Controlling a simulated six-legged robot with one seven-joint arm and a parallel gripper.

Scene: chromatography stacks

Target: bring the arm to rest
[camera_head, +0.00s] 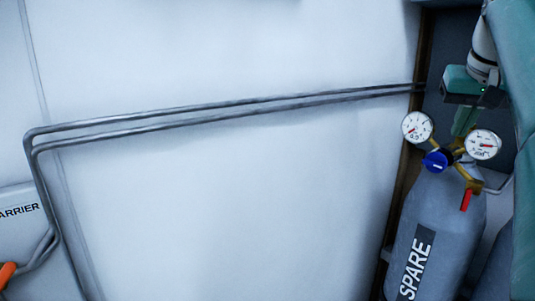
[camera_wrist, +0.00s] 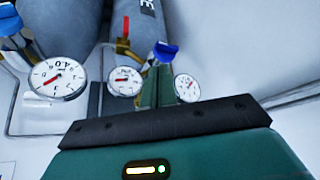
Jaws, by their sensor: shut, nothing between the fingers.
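My gripper (camera_head: 462,128) is at the upper right of the head view, its teal fingers pointing down. It is just above the regulator of the grey SPARE cylinder (camera_head: 437,240). In the wrist view the fingers (camera_wrist: 159,72) are together and empty. Their tips appear close to the blue knob (camera_wrist: 166,50); I cannot tell whether they touch it. The same blue knob shows in the head view (camera_head: 436,161), between two round white gauges (camera_head: 417,127).
A red lever (camera_head: 466,200) hangs from the brass regulator. Another cylinder with a gauge (camera_wrist: 58,77) stands at left in the wrist view. Two grey pipes (camera_head: 230,110) run along the white wall (camera_head: 250,200). The space before the wall looks clear.

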